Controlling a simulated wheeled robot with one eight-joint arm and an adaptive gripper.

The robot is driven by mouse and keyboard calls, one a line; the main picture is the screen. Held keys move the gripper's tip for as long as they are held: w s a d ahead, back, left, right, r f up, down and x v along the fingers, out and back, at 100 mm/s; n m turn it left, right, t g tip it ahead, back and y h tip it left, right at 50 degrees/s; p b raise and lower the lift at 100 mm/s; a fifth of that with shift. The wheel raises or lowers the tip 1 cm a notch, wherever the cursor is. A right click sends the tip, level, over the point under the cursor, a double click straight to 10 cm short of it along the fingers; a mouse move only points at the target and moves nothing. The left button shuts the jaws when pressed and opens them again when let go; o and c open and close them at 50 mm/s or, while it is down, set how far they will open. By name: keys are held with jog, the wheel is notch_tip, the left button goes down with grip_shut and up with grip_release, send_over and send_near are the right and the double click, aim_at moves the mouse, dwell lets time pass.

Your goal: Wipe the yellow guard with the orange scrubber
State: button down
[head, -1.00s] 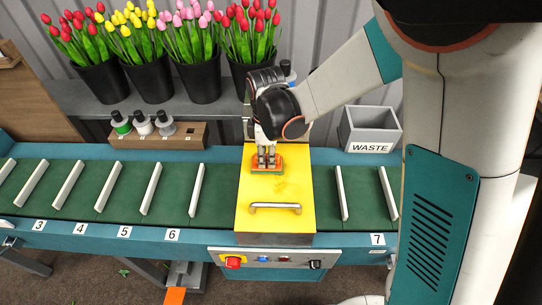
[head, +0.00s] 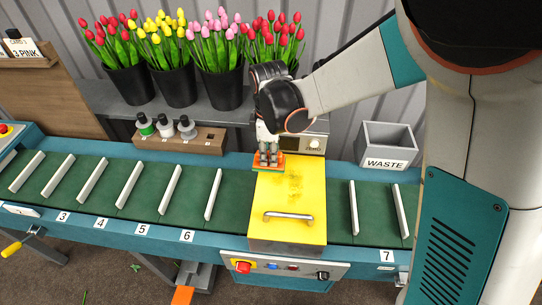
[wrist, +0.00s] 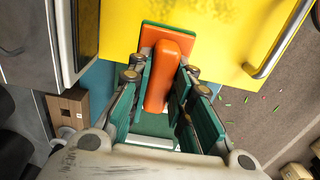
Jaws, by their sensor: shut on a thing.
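The yellow guard (head: 310,222) is a box-shaped cover over the belt, with a metal handle near its front edge. Brownish smudges mark the middle and back of its top; some show at the top of the wrist view. My gripper (head: 268,158) points down and is shut on the orange scrubber (head: 266,168), which has a green pad underneath. In the wrist view, the orange grip (wrist: 168,75) stands between my fingers. The scrubber is at the guard's back left edge, partly past it. Whether the pad touches the guard is hidden.
A green conveyor belt (head: 235,205) with white dividers runs on both sides of the guard. Behind stand a grey boxy device (head: 312,143), a wooden rack (head: 180,143) of bottles, tulip buckets (head: 220,88) and a waste bin (head: 388,150).

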jog(key=shift+r+p, duration=0.65)
jog(key=shift+r, duration=0.65)
